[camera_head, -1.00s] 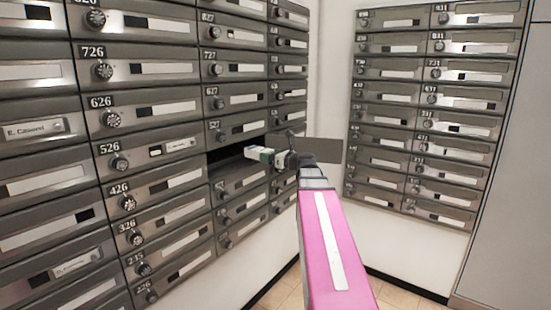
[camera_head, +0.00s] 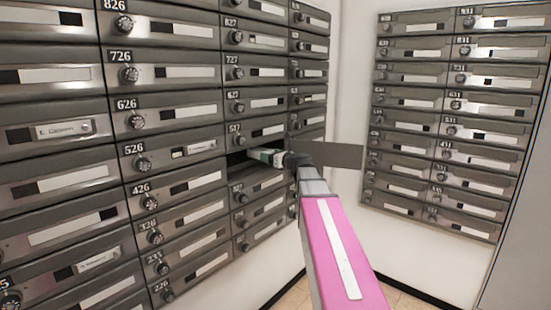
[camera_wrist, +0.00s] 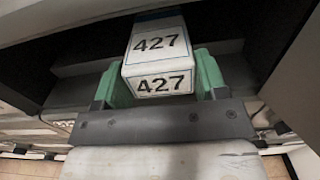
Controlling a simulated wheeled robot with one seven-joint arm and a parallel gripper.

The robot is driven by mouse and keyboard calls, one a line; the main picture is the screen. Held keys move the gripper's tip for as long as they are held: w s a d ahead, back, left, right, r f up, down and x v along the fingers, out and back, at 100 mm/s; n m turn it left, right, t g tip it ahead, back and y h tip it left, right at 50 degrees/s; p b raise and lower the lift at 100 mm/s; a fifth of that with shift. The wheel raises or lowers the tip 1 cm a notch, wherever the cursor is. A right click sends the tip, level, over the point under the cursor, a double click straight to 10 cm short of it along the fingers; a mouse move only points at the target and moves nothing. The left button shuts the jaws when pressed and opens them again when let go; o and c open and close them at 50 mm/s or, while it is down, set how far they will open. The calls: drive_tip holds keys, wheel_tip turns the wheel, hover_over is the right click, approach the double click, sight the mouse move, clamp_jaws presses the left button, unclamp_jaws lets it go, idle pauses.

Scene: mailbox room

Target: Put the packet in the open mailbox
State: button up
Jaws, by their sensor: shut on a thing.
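The packet is a white box marked 427, and it shows in the wrist view (camera_wrist: 158,48) between two green fingers. My gripper (camera_wrist: 160,78) is shut on its sides. In the head view my gripper (camera_head: 270,156) is at the open mailbox (camera_head: 237,159), a dark slot in the left bank below box 527. The packet's far end points into the slot and is hidden in the head view. In the wrist view the dark mailbox interior surrounds the packet's far part. The fingers are still around the packet at the opening.
The open mailbox's grey door (camera_head: 338,155) sticks out to the right, just behind my wrist. Closed mailboxes (camera_head: 165,112) surround the slot. A second bank (camera_head: 455,110) hangs on the right wall. Open space lies over the floor.

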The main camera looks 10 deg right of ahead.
drive_tip(key=shift+f+x, duration=0.2)
drive_tip(key=shift+x, duration=1.05)
drive_tip(key=shift+f+x, duration=0.15)
drive_tip(key=shift+x, duration=1.15)
drive_tip(key=o, duration=1)
drive_tip(key=shift+s+d, duration=0.1)
drive_tip(key=shift+v, duration=5.9)
